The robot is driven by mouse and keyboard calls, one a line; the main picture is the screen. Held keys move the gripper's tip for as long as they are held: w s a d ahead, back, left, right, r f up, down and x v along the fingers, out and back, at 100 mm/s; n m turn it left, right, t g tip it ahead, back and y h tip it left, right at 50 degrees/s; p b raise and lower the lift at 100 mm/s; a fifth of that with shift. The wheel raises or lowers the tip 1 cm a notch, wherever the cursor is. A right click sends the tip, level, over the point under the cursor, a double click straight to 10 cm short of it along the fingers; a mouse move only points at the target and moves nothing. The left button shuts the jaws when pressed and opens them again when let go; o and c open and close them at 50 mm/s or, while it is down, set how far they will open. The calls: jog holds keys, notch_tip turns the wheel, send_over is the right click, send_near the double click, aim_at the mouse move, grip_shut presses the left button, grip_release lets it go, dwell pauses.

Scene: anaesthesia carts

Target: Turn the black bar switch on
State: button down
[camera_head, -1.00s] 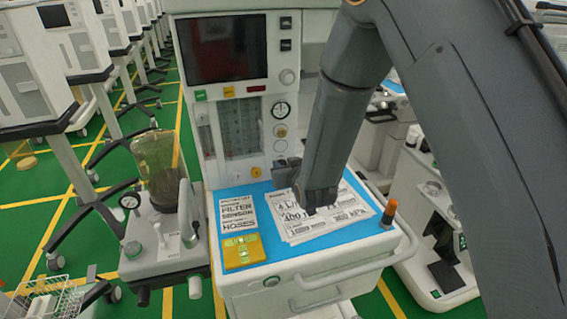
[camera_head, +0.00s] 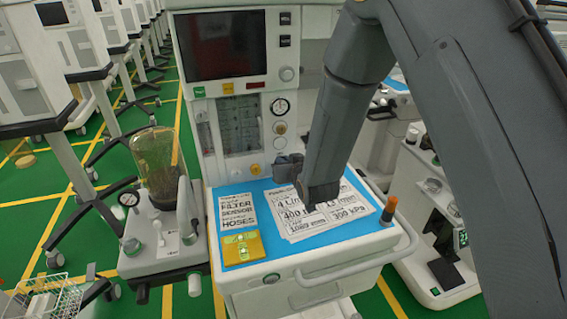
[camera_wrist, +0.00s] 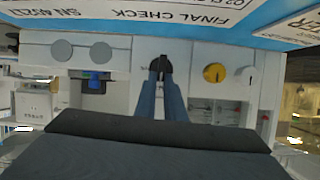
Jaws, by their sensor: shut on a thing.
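The black bar switch (camera_wrist: 160,64) is a small dark piece on the pale cart panel, at the upper middle of the wrist view. My gripper (camera_wrist: 160,76), with two blue fingers, reaches up to it and is shut on it. The fingers cover part of the switch, so its exact angle is unclear. In the head view my gripper (camera_head: 286,167) is at the front panel, just above the blue worktop. The switch is hidden there behind my gripper and arm.
A yellow knob (camera_wrist: 214,73) and grey round knobs (camera_wrist: 101,52) sit beside the switch. The blue worktop (camera_head: 262,250) holds printed sheets (camera_head: 325,212) and a yellow block (camera_head: 243,247). A clear canister (camera_head: 158,165) stands left; an orange-topped post (camera_head: 389,208) stands right.

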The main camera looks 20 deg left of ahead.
jog(key=m+y+b, duration=0.1)
jog(key=d+m+y+b, duration=0.1)
jog(key=m+b, duration=0.1)
jog(key=w+m+g+y+b, duration=0.1)
jog(key=shift+d+f, duration=0.15)
jog(key=shift+f, duration=0.2)
jog(key=m+y+b, duration=0.1)
jog(key=m+b, duration=0.1)
jog(key=m, duration=0.1)
jog(key=f+m+y+b, duration=0.1)
jog(key=shift+w+d+m+y, duration=0.1)
jog(key=shift+d+m+y, duration=0.2)
jog(key=shift+d+m, duration=0.1)
dwell(0.4)
jog(key=c, duration=1.8)
grip_release()
jog(key=shift+a, duration=0.1)
jog(key=shift+c, duration=0.2)
jog(key=shift+s+d, duration=0.25)
jog(key=shift+d, duration=0.25)
jog(key=b+v, duration=0.1)
jog(key=v, duration=0.5)
jog(key=shift+s+d+r+b, duration=0.15)
jog(key=shift+s+d+b, duration=0.1)
jog(key=shift+d+b, duration=0.1)
